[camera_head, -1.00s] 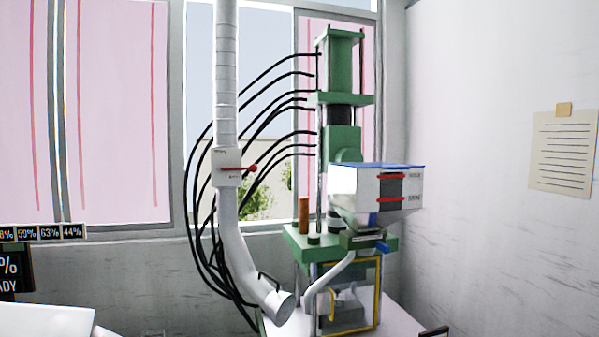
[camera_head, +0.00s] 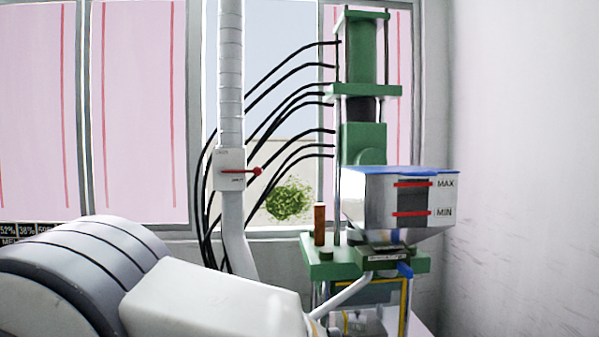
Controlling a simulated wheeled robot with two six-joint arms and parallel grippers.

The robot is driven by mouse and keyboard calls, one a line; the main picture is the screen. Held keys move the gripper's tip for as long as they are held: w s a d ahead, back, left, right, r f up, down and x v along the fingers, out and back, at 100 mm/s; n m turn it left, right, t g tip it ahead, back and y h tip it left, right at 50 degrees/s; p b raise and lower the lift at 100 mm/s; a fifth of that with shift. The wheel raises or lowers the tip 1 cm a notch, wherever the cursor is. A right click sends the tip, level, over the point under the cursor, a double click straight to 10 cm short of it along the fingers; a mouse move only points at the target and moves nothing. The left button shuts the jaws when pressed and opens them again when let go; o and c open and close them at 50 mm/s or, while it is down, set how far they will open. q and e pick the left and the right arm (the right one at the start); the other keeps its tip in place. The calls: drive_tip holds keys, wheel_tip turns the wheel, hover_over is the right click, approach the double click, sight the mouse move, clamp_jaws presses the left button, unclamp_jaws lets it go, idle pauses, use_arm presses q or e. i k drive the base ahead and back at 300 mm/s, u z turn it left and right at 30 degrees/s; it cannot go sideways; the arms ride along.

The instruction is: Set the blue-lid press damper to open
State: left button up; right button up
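The green press (camera_head: 363,145) stands at the right of centre, with a white hopper (camera_head: 375,203) under a blue lid (camera_head: 408,170). Left of it a white duct (camera_head: 230,85) runs down from the top. The damper (camera_head: 229,184) is a white box on this duct with small lettering too blurred to read. Its red lever (camera_head: 257,171) lies about level and ends in a red knob on the right. My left arm fills the lower left, in front of the duct's lower part. Neither gripper's fingers show.
Several black hoses (camera_head: 290,70) arch between the duct and the press. A brown cylinder (camera_head: 320,223) stands on the press's green table (camera_head: 325,271). A blue handle (camera_head: 404,269) sticks out below the hopper. A bare wall (camera_head: 520,180) is at the right.

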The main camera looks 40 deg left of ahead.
sight(257, 171)
drive_tip(key=u, duration=0.05)
drive_tip(key=i, duration=0.8)
drive_tip(key=u, duration=1.2)
drive_tip(key=i, duration=0.75)
drive_tip(key=u, duration=0.8)
